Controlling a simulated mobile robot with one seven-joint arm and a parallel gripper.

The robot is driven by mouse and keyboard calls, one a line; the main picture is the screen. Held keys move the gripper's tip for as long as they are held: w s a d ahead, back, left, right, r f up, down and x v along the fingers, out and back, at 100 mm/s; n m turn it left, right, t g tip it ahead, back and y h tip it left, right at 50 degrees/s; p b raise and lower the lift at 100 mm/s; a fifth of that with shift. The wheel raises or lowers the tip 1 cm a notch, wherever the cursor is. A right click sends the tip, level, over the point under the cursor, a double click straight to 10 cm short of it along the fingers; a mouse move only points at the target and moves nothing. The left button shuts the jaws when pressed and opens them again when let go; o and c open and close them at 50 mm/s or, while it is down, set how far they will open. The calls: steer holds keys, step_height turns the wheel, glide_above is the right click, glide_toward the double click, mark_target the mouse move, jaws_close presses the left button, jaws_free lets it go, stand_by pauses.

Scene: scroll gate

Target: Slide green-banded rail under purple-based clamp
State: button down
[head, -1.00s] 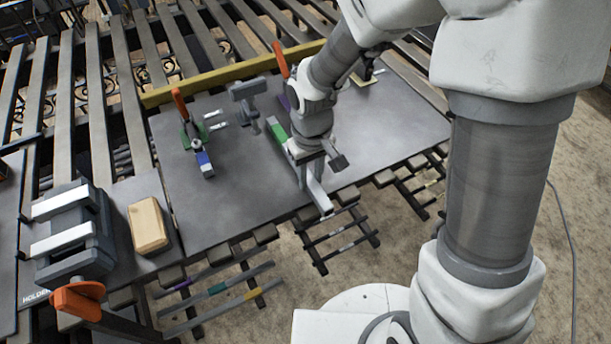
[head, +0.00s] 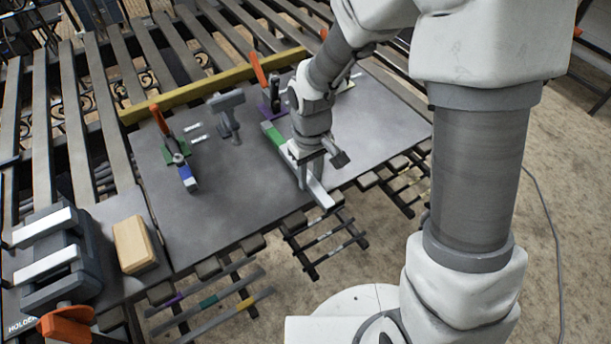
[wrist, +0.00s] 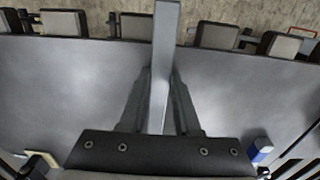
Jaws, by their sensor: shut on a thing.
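The green-banded rail (head: 317,190) is a pale bar with a green band at its far end. My gripper (head: 309,168) is shut on its middle, and the bar's near end passes the work plate's front edge. The purple-based clamp (head: 271,97) has a raised orange handle and stands just beyond the green end. The green end looks short of its purple base, with a small gap. In the wrist view the rail (wrist: 166,50) runs up between the fingers (wrist: 161,85). The fingers hide part of it, and the clamp is not clearly seen there.
A green-based clamp (head: 173,150) with a blue-banded rail (head: 188,180) stands at left. A grey T-shaped post (head: 227,113) stands between the clamps. A yellow bar (head: 215,84) runs along the back. A wooden block (head: 134,244) and grey vise (head: 55,250) are at left. The plate's (head: 225,200) front is clear.

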mark_target(328, 176)
steer(key=shift+w+d+p, duration=0.15)
steer(key=shift+w+d, duration=0.3)
steer(key=shift+d, duration=0.25)
steer(key=shift+w+d+p, duration=0.1)
steer(key=shift+w+d, duration=0.3)
steer(key=shift+d, duration=0.35)
steer(key=shift+w+d+p, duration=0.15)
steer(key=shift+w+d, duration=0.3)
steer(key=shift+d, duration=0.25)
steer(key=c, duration=0.5)
jaws_free()
steer(key=shift+c, duration=0.2)
step_height(328, 176, up, 18)
steer(key=p, duration=0.2)
steer(key=shift+f, duration=0.25)
steer(key=s+d+r+m+t, duration=0.2)
steer(key=s+d+r+m, duration=0.1)
steer(key=s, duration=0.5)
steer(key=s+d+r+m+t, duration=0.3)
steer(key=s+d+r, duration=0.2)
steer(key=s, duration=0.3)
steer(key=shift+d+r+t, duration=0.15)
steer(key=shift+r+t, duration=0.15)
steer(key=shift+r, duration=0.35)
